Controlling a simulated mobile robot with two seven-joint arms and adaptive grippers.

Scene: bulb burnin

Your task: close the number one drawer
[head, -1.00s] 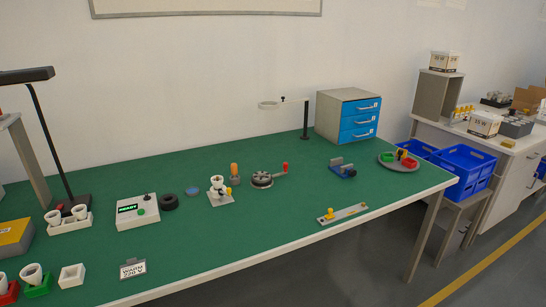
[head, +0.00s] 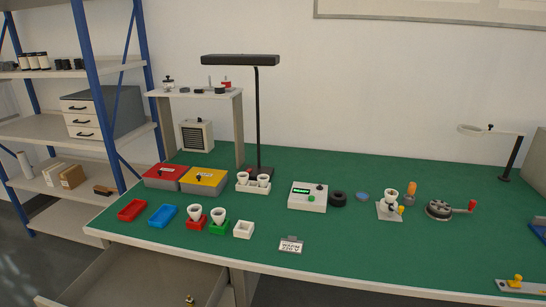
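A wide grey drawer (head: 140,277) stands pulled out under the left part of the green-topped bench, at the bottom of the head view. Its near part is cut off by the picture edge. A small brass-coloured item (head: 190,299) shows in it. A grey cabinet (head: 98,113) with several drawers sits on the shelf at the left; its drawers look shut. I can read no drawer number on either. Neither of my grippers is in view.
The green bench (head: 340,240) carries red and blue trays, bulb holders, a tester (head: 307,197) and a black lamp (head: 258,120). A blue-post shelf rack (head: 85,40) stands at the left. Grey floor (head: 40,255) shows between the rack and the drawer.

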